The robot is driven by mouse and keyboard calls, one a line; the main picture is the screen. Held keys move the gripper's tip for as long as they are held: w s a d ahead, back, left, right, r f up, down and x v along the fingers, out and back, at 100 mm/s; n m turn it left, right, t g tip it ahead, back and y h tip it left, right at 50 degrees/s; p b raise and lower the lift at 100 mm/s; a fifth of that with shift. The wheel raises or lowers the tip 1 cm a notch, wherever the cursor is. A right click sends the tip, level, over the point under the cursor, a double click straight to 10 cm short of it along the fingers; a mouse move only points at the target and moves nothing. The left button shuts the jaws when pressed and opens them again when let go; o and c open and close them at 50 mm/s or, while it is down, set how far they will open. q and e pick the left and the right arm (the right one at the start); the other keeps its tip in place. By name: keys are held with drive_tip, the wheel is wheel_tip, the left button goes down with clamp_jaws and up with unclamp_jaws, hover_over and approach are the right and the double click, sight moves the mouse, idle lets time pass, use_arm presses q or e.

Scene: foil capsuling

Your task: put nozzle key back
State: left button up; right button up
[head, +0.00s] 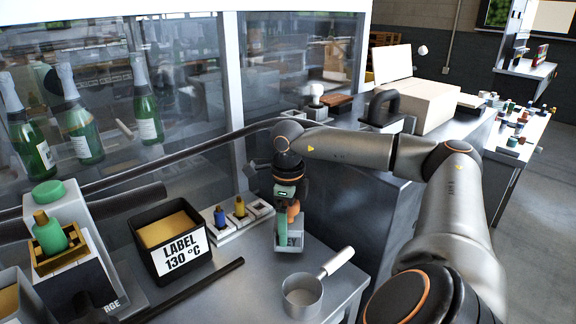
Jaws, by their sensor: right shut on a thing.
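My right gripper (287,208) reaches in from the right and points down over the near table. It is shut on the nozzle key, of which an orange part (294,209) shows at the fingers; the fingers hide much of it. A narrow green strip (283,236) shows just below, and I cannot tell whether it belongs to the key. Directly under the gripper is a small grey holder (292,243) with a partly hidden label ending in "EY". I cannot tell whether the key touches the holder. My left gripper is not in view.
A metal pan (302,297) with a white handle stands close in front of the holder. A white rack (239,219) with blue and yellow nozzles is left of it. A black box (169,241) reads "LABEL 130 °C". A dark bar (190,291) lies in front.

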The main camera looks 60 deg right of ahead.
drive_tip(key=shift+f, duration=0.8)
drive_tip(key=shift+f, duration=0.2)
drive_tip(key=o, duration=1.4)
drive_tip(key=shift+c, duration=0.2)
drive_tip(key=shift+r, duration=0.55)
wheel_tip(320, 180, up, 11)
drive_tip(key=shift+f+p, duration=0.15)
drive_tip(key=shift+p, duration=0.95)
drive_tip(key=shift+r, duration=0.35)
